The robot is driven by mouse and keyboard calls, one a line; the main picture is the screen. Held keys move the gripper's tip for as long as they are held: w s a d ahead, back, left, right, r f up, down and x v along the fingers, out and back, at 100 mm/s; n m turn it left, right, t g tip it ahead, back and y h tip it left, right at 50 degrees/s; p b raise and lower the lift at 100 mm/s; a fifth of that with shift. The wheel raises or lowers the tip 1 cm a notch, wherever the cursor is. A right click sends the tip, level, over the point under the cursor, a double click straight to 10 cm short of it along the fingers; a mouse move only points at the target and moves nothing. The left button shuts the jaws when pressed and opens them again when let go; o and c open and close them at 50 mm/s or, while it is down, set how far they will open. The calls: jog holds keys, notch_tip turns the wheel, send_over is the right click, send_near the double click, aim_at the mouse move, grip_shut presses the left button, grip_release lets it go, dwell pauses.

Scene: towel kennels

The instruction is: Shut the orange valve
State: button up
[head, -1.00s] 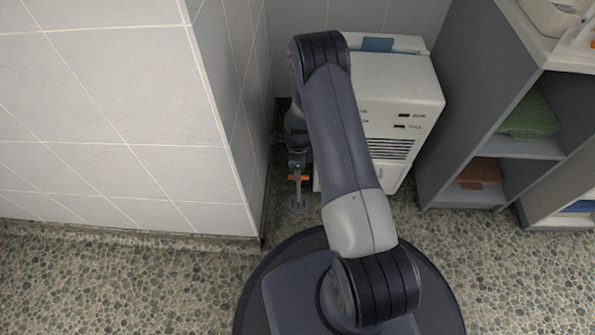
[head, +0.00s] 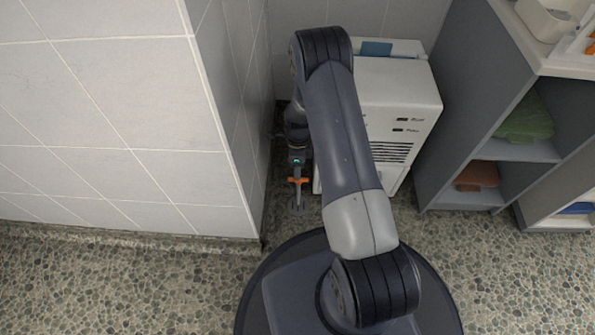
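The orange valve (head: 304,181) shows as a small orange crosswise handle low in the narrow gap between the tiled wall and the white machine. A thin grey upright part stands at it, with a round grey piece on the floor below. My gripper (head: 297,173) points down into the gap, right at the orange handle. Its fingers are too small and too overlapped to tell whether they are open or shut, or whether they touch the handle. My arm hides part of the gap and of the machine.
The tiled wall (head: 120,120) stands close on the left of the gap. The white machine (head: 405,90) is close on the right. A grey shelf unit (head: 455,110) with a green towel (head: 527,120) and a brown towel (head: 478,176) stands farther right. Pebbled floor (head: 120,285) is open in front.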

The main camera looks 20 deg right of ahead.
notch_tip(320, 180, up, 7)
jog(key=w+p, duration=0.1)
jog(key=p, duration=0.1)
jog(key=shift+w+d+r, duration=0.2)
jog(key=shift+w+d, duration=0.05)
jog(key=f+b, duration=0.1)
jog(key=f, duration=0.2)
jog(key=s+f+b, duration=0.1)
jog(key=f+b, duration=0.1)
jog(key=f, duration=0.2)
jog(key=s+f+b, duration=0.1)
jog(key=f, duration=0.2)
jog(key=shift+a+f, duration=0.35)
jog(key=shift+n, duration=0.3)
jog(key=shift+r, duration=0.15)
